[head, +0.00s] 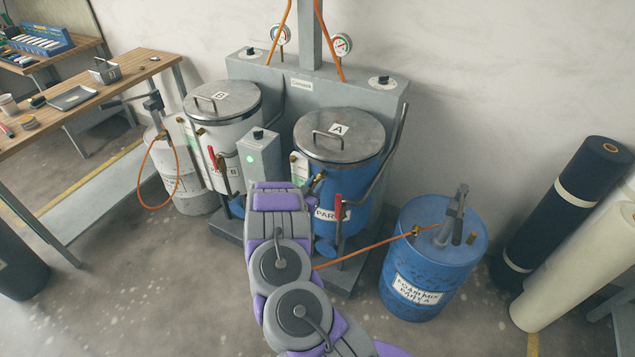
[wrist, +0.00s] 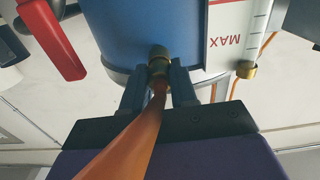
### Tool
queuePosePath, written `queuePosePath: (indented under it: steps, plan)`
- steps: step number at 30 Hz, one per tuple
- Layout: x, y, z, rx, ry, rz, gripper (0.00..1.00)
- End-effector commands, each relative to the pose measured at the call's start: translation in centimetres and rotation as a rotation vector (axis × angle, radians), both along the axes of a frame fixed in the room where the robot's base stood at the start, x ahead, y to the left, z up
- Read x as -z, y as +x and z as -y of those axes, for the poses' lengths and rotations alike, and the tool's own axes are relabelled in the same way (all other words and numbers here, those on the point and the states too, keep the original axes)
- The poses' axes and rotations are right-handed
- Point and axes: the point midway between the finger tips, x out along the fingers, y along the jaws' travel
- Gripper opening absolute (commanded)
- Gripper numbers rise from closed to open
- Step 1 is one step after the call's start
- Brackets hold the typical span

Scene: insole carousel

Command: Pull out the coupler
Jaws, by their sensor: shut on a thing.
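The brass coupler (wrist: 158,67) is on the end of an orange hose (wrist: 128,140) in the wrist view. It sits at a brass port (wrist: 158,52) low on the blue tank (wrist: 125,35), and I see no gap between them. My gripper (wrist: 158,80) is shut on the coupler, with one dark finger on each side. In the head view the blue tank A (head: 365,165) stands right of centre, with brass fittings (head: 318,178) on its left side. My arm hides much of the gripper there, and the coupler's grip is not clear in that view.
A red-handled valve (wrist: 52,40) and a MAX level gauge (wrist: 235,35) flank the port. White tank B (head: 222,130) and a grey control box (head: 258,160) stand left. A blue drum (head: 435,265) with a pump and orange hose stands right; rolls (head: 565,210) lean beyond it.

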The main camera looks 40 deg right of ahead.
Motion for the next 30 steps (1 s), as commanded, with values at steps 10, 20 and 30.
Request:
queuePosePath:
  steps: [10, 20, 30]
  plan:
    - [0.0, 0.0, 0.0, 0.0, 0.0, 0.0, 0.0]
    - [0.0, -0.1, -0.3, 0.0, 0.0, 0.0, 0.0]
    - [0.0, -0.6, -1.4, 0.0, 0.0, 0.001, 0.0]
